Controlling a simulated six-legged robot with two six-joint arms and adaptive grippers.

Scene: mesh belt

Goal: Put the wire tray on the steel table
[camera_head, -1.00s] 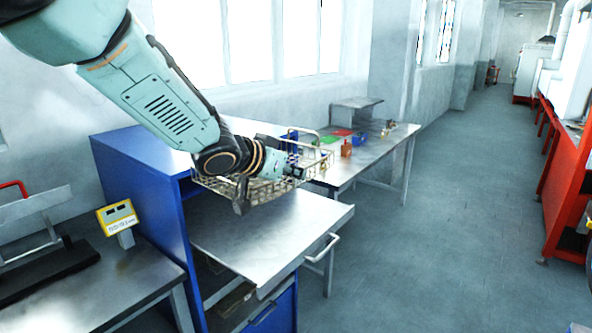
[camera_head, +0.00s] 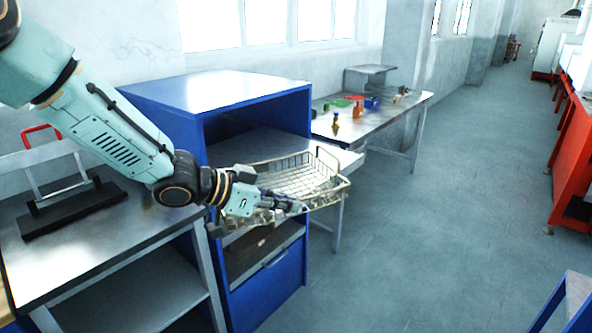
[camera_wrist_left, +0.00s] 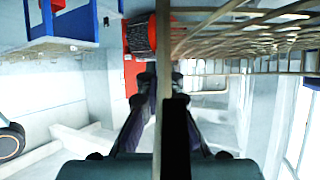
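The wire tray (camera_head: 300,180) is a shallow metal mesh basket with raised end handles. In the head view it hangs in the air in front of the blue cabinet. My left gripper (camera_head: 285,206) is shut on its near side; the fingers partly hide that rim. In the left wrist view the tray mesh (camera_wrist_left: 250,42) fills the upper right, and a tray bar runs between the fingers of the left gripper (camera_wrist_left: 163,85). A steel table (camera_head: 110,243) with a bare front stands left of the cabinet, under my left arm. My right gripper is not in view.
The blue cabinet (camera_head: 255,285) has a pulled-out steel shelf (camera_head: 255,146) behind the tray. A black-based stand (camera_head: 75,208) occupies the left table's back. A farther steel-topped bench (camera_head: 400,108) holds several small objects. A blue frame (camera_head: 560,310) stands lower right. The floor is clear.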

